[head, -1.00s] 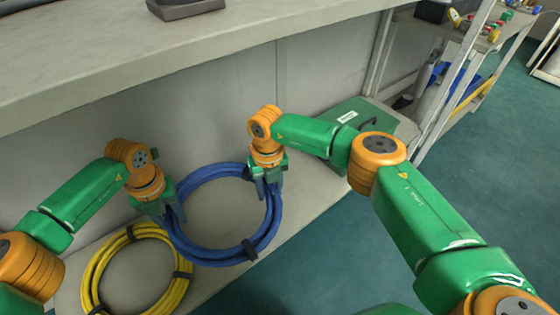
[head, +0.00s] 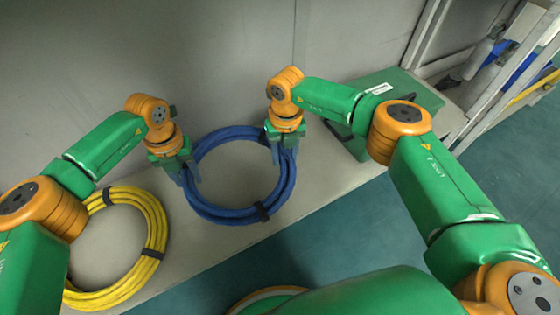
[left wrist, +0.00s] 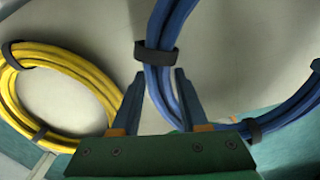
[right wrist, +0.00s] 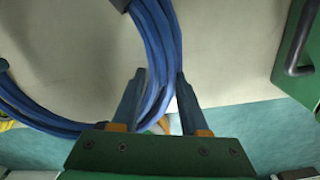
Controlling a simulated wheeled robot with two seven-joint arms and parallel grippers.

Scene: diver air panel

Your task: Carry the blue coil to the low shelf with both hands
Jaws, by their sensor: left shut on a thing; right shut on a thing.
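The blue coil (head: 222,214) is a ring of several loops with black ties, held between my two grippers above or on the pale low shelf (head: 322,182). I cannot tell whether it touches the shelf. My left gripper (head: 188,177) is shut on its left side; in the left wrist view the blue loops (left wrist: 162,88) pass between the fingers just below a black tie. My right gripper (head: 285,155) is shut on its right side; in the right wrist view the loops (right wrist: 160,60) run between the fingers.
A yellow coil (head: 155,235) lies on the shelf left of the blue one. A green case (head: 375,95) with a dark handle stands at the right. A grey wall (head: 225,60) rises behind. The teal floor (head: 310,245) lies beyond the shelf's front edge.

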